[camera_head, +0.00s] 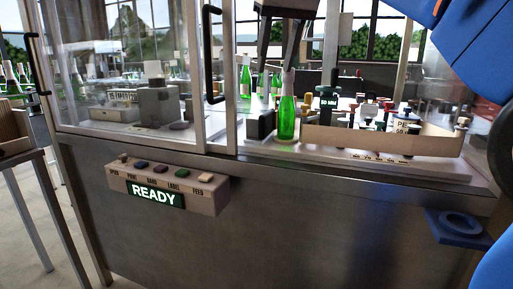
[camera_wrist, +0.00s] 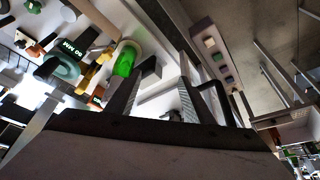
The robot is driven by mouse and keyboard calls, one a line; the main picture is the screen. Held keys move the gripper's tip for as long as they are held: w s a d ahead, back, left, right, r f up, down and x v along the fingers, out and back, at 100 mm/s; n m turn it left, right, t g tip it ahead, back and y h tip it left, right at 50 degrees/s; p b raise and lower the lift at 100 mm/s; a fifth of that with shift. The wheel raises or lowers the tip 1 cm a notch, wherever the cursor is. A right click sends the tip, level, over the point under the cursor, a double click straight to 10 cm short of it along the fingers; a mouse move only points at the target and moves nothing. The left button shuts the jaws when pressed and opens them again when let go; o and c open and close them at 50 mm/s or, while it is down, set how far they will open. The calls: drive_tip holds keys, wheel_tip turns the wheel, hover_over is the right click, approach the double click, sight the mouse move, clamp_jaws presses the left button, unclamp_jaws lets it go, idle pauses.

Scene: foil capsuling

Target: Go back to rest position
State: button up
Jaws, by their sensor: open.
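My gripper (camera_head: 277,66) hangs at the top of the head view, fingers pointing down and spread apart. It also shows in the wrist view (camera_wrist: 158,92), with nothing seen between its fingers. A green bottle (camera_head: 287,118) with a pale top stands upright on the machine's bench, below the gripper. Its top lies close to the right finger in the head view; I cannot tell whether they touch. In the wrist view the bottle (camera_wrist: 124,62) is beyond the left finger, outside the gap.
A tan tray (camera_head: 430,144) with several stoppers or tools is right of the bottle. Glass guard panels (camera_head: 125,60) stand left. A button box (camera_head: 165,187) reading READY is on the machine's front. A blue ring holder (camera_head: 458,226) juts out at right.

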drive_tip(key=s+d+f+m+h, duration=0.1)
drive_tip(key=s+d+f, duration=0.5)
drive_tip(key=d+f, duration=0.3)
drive_tip(key=s+d+f+m, duration=0.1)
drive_tip(key=s+d+f, duration=0.4)
drive_tip(key=d+f, duration=0.45)
drive_tip(key=s+d+f+m, duration=0.1)
drive_tip(key=s+d+f, duration=0.1)
drive_tip(key=s+f, duration=0.3)
drive_tip(key=s+d+f, duration=0.2)
drive_tip(key=s+f, duration=0.3)
drive_tip(key=f, duration=0.8)
drive_tip(key=s+d+f+m, duration=0.1)
drive_tip(key=s+f, duration=0.4)
drive_tip(key=f, duration=0.5)
drive_tip(key=shift+s+d+m+t+h, duration=0.3)
drive_tip(key=shift+d+h, duration=0.1)
drive_tip(key=shift+d, duration=0.1)
drive_tip(key=shift+r, duration=0.1)
